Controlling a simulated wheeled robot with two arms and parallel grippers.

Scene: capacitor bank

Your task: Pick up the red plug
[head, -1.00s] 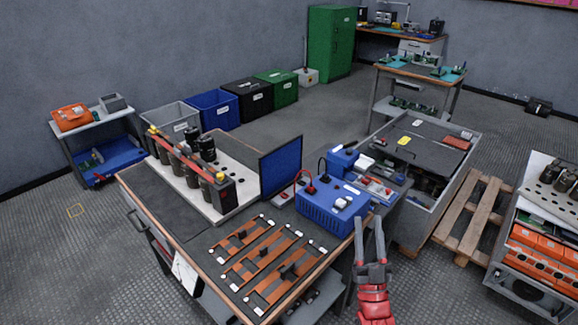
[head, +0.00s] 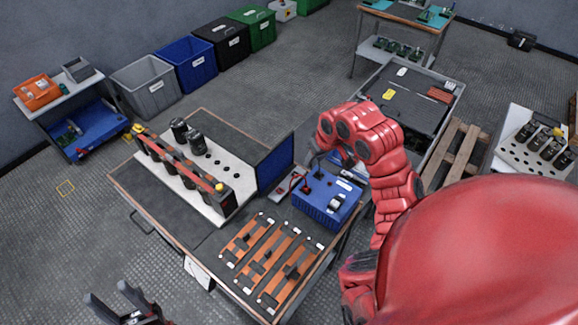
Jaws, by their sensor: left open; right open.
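The red plug (head: 304,188) is small, with a dark lead, and sits at the left side of the blue power unit (head: 322,205) on the workbench. My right arm reaches in from the lower right and bends over the bench. My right gripper (head: 315,166) points down just above and behind the red plug; it is open, but its fingers are small and partly hidden by the arm. I cannot tell whether it touches anything. My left gripper (head: 115,304) is open and empty at the lower left, in front of the bench.
The workbench (head: 140,185) also bears a white rack (head: 205,168) with capacitors, a dark blue screen (head: 275,165) and copper bars (head: 262,262). A grey cart (head: 440,108) and a wooden pallet (head: 462,150) stand to the right. My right arm hides part of the bench's right end.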

